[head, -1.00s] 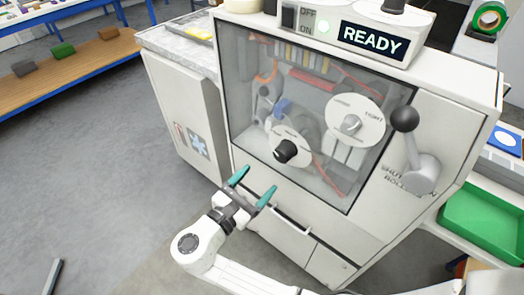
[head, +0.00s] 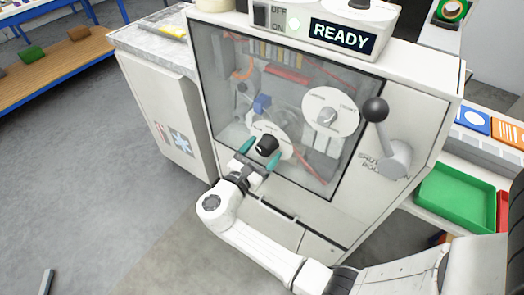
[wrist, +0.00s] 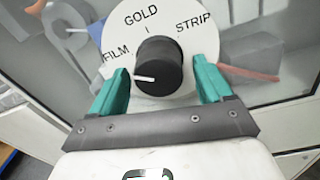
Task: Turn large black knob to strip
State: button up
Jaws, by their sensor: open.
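The large black knob (head: 267,145) sits on a round white dial on the machine's clear front panel. In the wrist view the knob (wrist: 158,67) has a white pointer line aimed left, just below the word FILM. The dial (wrist: 200,35) reads FILM at left, GOLD at top and STRIP at upper right. My gripper (head: 258,159) is open, its teal fingers on either side of the knob at its lower edge. In the wrist view the gripper (wrist: 160,90) shows gaps between both fingers and the knob.
A second white dial (head: 330,112) with a grey knob is up and right. A black ball lever (head: 376,110) stands right of the panel. The READY display (head: 342,36) is on top. A green tray (head: 455,198) is at right. Open floor lies left.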

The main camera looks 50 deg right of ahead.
jog(key=c, duration=1)
